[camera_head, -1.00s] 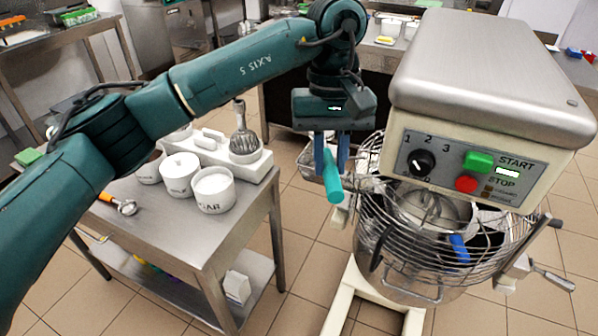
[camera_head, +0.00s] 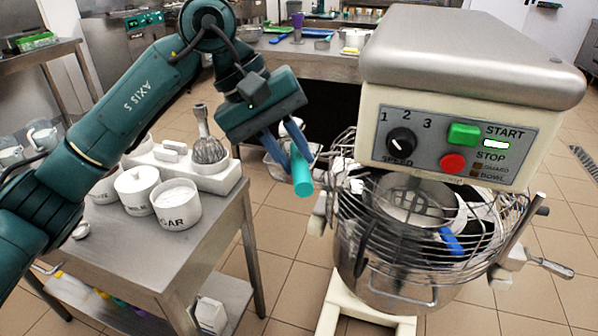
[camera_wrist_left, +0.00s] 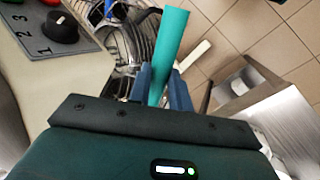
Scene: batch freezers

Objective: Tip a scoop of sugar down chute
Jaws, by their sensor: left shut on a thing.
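My left gripper (camera_head: 283,145) is shut on a teal handle (camera_head: 302,178), in the air just left of the mixer bowl's wire guard. The handle also shows between the fingers in the wrist view (camera_wrist_left: 168,50). I take it for the scoop's handle; I cannot clearly make out the scoop's bowl or any sugar in it. The sugar tub (camera_head: 178,212), white and marked "GAR" on its visible side, stands on the steel table. The mixer bowl (camera_head: 385,270) sits under the guard (camera_head: 400,245). I cannot pick out the chute for certain. My right gripper is out of view.
The mixer head (camera_head: 450,60) with its control panel (camera_head: 450,145) rises right of the gripper. A whisk (camera_head: 208,148) stands in a white holder on the steel table (camera_head: 125,260). A blue item (camera_head: 451,241) shows at the guard. Tiled floor lies between table and mixer.

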